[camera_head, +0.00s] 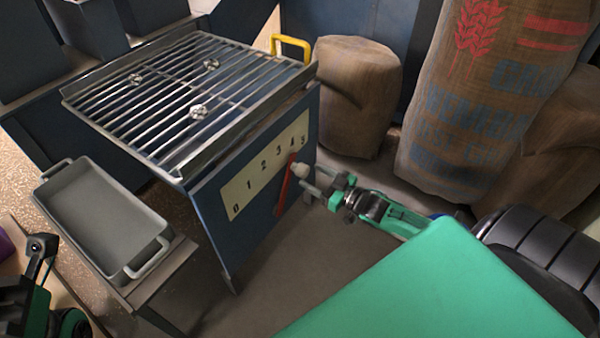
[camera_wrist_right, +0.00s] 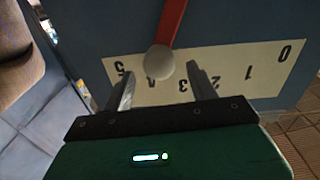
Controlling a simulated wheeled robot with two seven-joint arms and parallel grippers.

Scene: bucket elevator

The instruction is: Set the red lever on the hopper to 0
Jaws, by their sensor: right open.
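The red lever (camera_head: 285,190) is on the front of the blue hopper (camera_head: 243,215). Its pale round knob (camera_head: 301,170) stands near the 4 on the number plate (camera_head: 262,168), which runs from 0 to 5. In the right wrist view the plate is upside down, and the knob (camera_wrist_right: 158,60) overlaps it beside the 4. My right gripper (camera_head: 314,182) is open, its two fingers (camera_wrist_right: 161,75) on either side of the knob; I cannot tell whether they touch it. Part of my left gripper (camera_head: 40,250) shows at the lower left edge; its jaws are unclear.
A metal grate (camera_head: 190,90) with several shiny lumps covers the hopper top. A grey tray (camera_head: 100,215) with handles sits on a low stand at left. Sacks (camera_head: 480,100) stand at the back right. A yellow handle (camera_head: 291,45) is behind the grate.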

